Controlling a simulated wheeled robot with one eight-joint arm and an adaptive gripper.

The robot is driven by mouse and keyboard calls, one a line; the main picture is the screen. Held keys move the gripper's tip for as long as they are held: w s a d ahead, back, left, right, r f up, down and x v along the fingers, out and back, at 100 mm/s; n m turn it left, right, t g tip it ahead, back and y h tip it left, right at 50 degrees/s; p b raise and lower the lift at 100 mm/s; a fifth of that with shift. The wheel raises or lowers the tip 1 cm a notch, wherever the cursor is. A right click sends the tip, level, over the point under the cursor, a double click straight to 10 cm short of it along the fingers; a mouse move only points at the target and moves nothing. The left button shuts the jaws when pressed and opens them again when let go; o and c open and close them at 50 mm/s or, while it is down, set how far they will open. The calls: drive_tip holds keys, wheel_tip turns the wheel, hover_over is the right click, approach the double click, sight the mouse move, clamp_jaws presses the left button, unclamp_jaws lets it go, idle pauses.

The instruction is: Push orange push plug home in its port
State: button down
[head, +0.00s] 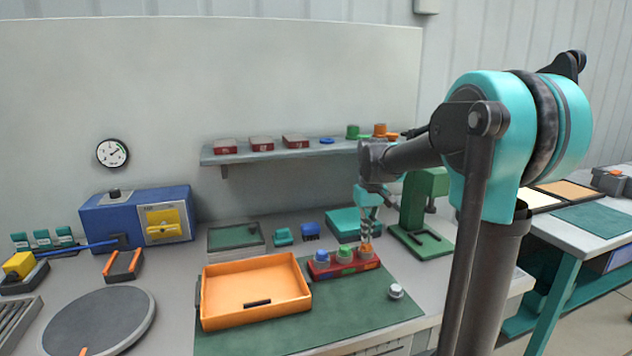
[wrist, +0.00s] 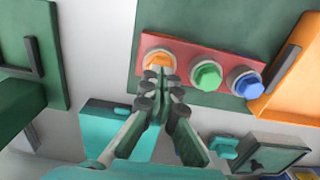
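The orange push plug (wrist: 158,60) is in the end port of the red port block (wrist: 213,61), beside a green plug (wrist: 206,76) and a blue plug (wrist: 245,82). In the head view the red block (head: 346,267) stands on the green mat, with the orange plug (head: 366,249) at its right end. My gripper (wrist: 161,74) points down at the orange plug. Its two fingertips are together and partly cover the plug. In the head view my gripper (head: 366,238) is right above the plug. I cannot tell whether the tips touch it or how deep it sits.
An orange tray (head: 257,290) is left of the block, on the green mat (head: 330,310). A grey knob (head: 396,291) stands in front of the block. A green press (head: 425,215) is behind to the right. A shelf (head: 290,152) with small parts runs along the back.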

drive_tip(key=shift+r, duration=3.2)
